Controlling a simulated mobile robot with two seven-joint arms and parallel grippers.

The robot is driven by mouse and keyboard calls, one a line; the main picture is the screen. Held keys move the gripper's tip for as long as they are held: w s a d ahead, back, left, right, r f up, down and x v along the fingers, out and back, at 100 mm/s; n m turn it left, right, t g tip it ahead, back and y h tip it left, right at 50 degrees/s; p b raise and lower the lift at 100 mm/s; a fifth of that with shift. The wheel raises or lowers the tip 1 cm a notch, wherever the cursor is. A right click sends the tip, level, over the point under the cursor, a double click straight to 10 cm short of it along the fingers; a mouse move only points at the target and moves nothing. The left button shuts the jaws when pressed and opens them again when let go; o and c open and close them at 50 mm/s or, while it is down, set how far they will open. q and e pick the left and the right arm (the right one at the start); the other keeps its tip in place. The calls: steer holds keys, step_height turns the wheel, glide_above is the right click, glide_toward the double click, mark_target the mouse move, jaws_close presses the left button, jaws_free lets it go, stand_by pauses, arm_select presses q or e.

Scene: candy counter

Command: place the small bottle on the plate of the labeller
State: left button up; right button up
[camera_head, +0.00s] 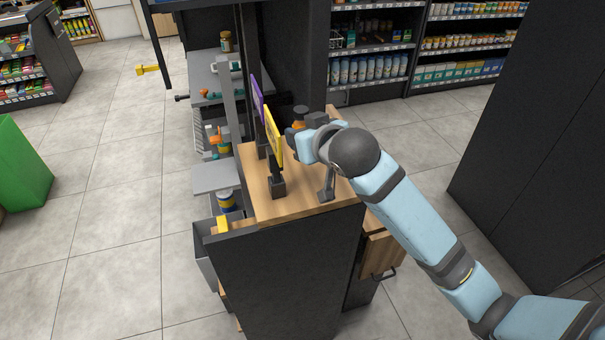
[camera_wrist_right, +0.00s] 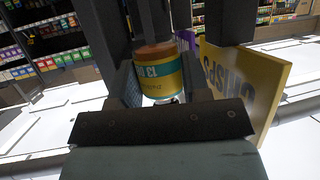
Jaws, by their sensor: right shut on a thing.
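The small bottle (camera_wrist_right: 158,72), with orange-brown contents and a yellow and teal label, sits between the fingers of my right gripper (camera_wrist_right: 165,85) in the right wrist view. In the head view this gripper (camera_head: 301,128) is above the wooden counter top, just right of the yellow sign. A bit of orange shows there, mostly hidden by the gripper and arm. I cannot tell whether the bottle touches anything below it. I cannot pick out the labeller or its plate with certainty. My left gripper is not in view.
The wooden counter top (camera_head: 305,202) carries a yellow sign (camera_head: 274,135) and a purple sign (camera_head: 257,96) on dark stands, close to my right gripper. The yellow sign also shows in the wrist view (camera_wrist_right: 240,88). Grey shelves (camera_head: 213,178) with jars lie left. A dark panel (camera_head: 290,270) fronts the counter.

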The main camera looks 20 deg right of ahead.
mark_target(304, 187)
step_height(304, 187, down, 12)
steer(key=shift+r+p, duration=0.1)
steer(key=shift+p, duration=0.35)
steer(key=o, duration=0.6)
steer(key=shift+o, duration=0.8)
